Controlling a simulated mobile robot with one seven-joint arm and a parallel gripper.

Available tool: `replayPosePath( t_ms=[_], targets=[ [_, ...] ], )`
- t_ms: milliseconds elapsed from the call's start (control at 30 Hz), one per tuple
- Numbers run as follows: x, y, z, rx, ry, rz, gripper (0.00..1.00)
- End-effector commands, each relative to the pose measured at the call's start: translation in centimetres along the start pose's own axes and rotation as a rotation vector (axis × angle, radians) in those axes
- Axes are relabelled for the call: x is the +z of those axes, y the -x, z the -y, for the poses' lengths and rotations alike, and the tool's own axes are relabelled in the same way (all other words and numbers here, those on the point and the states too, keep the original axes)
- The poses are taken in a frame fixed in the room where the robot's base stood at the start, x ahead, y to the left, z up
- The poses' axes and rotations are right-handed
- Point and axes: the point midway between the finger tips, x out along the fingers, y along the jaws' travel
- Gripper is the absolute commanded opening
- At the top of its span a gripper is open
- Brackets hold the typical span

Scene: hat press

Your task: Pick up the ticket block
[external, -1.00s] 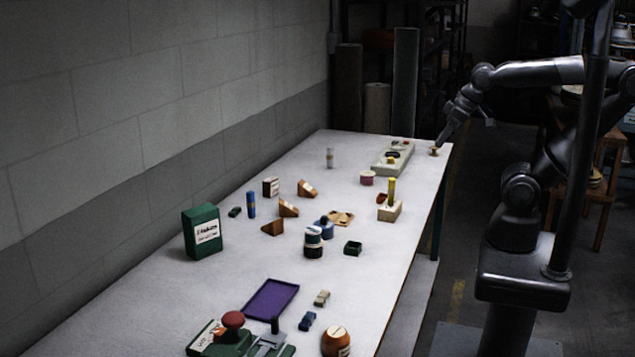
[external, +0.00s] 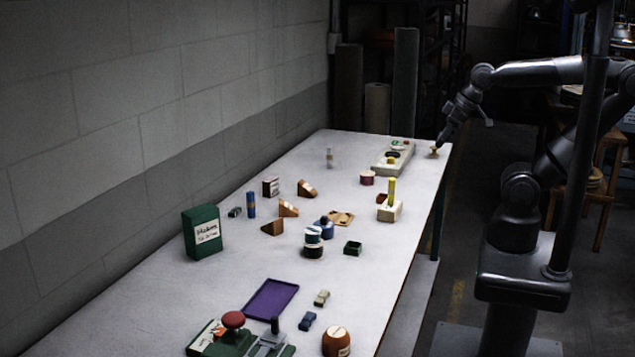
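I cannot tell for sure which piece is the ticket block. Wedge-shaped wooden blocks with pale faces, one farther back (external: 307,188) and one nearer (external: 288,209), stand left of the table's middle. A small dark red block with a pale label (external: 270,187) stands left of them. My gripper (external: 438,147) points down at the far right corner of the table, just above or at a small brass-coloured piece (external: 434,154). The fingers are too small and dark to show whether they are open or touching it.
The long pale table (external: 150,310) stands along a block wall. A green box (external: 202,232), purple tray (external: 271,300), yellow stick in a stand (external: 391,192) and green press (external: 240,338) stand nearer. The right-hand strip is mostly clear.

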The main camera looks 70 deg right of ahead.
Motion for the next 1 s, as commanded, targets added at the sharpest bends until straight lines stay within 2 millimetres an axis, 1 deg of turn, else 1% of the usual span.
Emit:
replayPosePath(
  t_ms=[33,67,467,733,767,867,967,1000],
  targets=[
    [0.0,0.0,0.0,0.000,0.000,0.000,0.40],
    [0.0,0.0,0.0,0.000,0.000,0.000,0.43],
    [0.0,0.0,0.0,0.000,0.000,0.000,0.76],
    [-0.2,0.0,0.0,0.000,-0.001,0.000,0.76],
    [-0.5,0.0,0.0,0.000,-0.002,0.001,0.76],
    [-2.1,0.0,0.0,0.000,-0.007,0.006,0.76],
    [-4.9,-0.2,-0.1,0.001,-0.016,0.014,0.76],
    [-6.2,-0.4,-0.1,0.001,-0.020,0.017,0.76]
  ],
)
